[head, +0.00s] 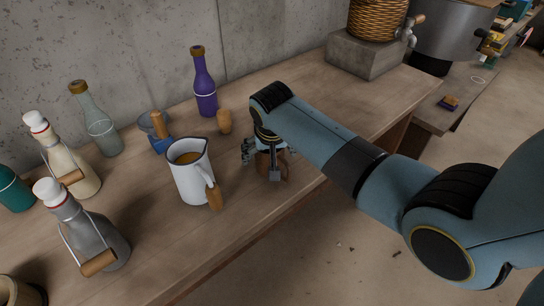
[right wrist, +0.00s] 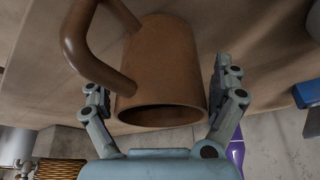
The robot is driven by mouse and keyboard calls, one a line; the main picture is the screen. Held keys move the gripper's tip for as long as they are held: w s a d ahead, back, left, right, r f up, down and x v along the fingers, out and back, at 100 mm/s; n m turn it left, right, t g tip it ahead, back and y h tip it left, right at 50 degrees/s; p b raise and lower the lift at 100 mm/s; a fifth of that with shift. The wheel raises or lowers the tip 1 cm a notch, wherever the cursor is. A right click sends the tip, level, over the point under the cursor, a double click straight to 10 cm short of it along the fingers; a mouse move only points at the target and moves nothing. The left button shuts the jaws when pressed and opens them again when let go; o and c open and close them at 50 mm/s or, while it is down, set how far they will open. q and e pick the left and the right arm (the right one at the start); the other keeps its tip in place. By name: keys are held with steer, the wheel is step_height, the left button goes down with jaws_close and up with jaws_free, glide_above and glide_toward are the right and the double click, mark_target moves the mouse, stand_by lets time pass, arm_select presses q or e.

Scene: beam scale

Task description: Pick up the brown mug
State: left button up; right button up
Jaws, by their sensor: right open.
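The brown mug (right wrist: 165,65) fills the middle of the right wrist view, with its handle (right wrist: 82,35) on the left and its rim toward the camera. In the head view the mug (head: 271,162) stands on the wooden table, partly hidden by my right gripper (head: 262,164). My right gripper (right wrist: 160,95) is open, with one finger on each side of the mug's body. I cannot tell whether the fingers touch it. My left gripper is not in view.
A white jug (head: 190,172) with a wooden handle stands left of the mug on the table (head: 195,245). A purple bottle (head: 204,85), a small wooden piece (head: 224,121) and a blue cup (head: 150,127) stand behind. Several bottles crowd the left. The table's front edge is close to the mug.

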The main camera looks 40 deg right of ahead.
steer(key=shift+w+f, duration=0.1)
steer(key=shift+f, duration=0.2)
steer(key=c, duration=1.4)
